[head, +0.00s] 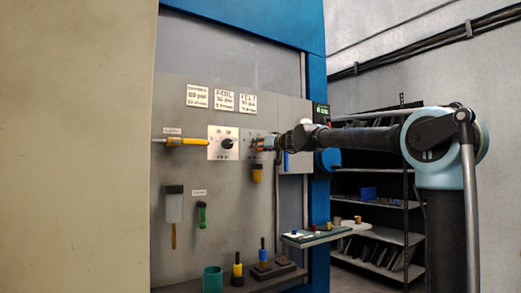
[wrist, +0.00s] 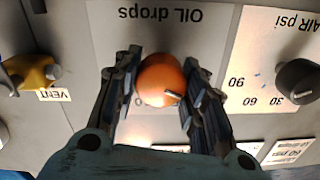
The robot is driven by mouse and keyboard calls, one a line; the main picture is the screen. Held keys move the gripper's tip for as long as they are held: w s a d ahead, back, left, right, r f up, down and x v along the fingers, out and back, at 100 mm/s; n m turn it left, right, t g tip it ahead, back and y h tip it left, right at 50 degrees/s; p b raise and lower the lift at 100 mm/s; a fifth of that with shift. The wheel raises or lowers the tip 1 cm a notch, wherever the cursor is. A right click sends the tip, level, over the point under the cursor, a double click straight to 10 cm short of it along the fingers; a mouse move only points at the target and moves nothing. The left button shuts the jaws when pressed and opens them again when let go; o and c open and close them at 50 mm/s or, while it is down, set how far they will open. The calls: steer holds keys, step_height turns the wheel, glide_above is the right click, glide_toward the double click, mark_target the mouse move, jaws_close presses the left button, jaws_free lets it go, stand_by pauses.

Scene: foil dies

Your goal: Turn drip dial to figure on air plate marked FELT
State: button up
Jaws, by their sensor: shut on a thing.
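The orange drip dial (wrist: 160,80) sits on a plate marked OIL drops (wrist: 205,45), upside down in the wrist view. My gripper (wrist: 158,76) is shut on the dial, one finger on each side. In the head view my gripper (head: 272,144) is at the panel, largely covering the dial. Three air plates hang above; the right one (head: 247,103) appears marked FELT, its figures too small to read surely.
A black AIR psi knob (wrist: 297,82) is beside the dial and also shows in the head view (head: 228,143). A yellow VENT handle (wrist: 35,75) is on the other side. A yellow lever (head: 187,141) sticks out farther left. A shelf with tools (head: 262,270) lies below.

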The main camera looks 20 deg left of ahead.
steer(key=m, duration=0.6)
steer(key=shift+w+d+m, duration=0.15)
steer(key=shift+m, duration=0.15)
steer(key=m, duration=0.3)
steer(key=shift+f+m, duration=0.1)
steer(key=shift+m, duration=0.3)
steer(key=m, duration=0.3)
steer(key=shift+m+t, duration=0.3)
steer(key=m, duration=0.6)
steer(key=shift+f, duration=0.2)
steer(key=m, duration=0.6)
steer(key=shift+m, duration=0.4)
steer(key=o, duration=1.1)
steer(key=shift+c, duration=0.2)
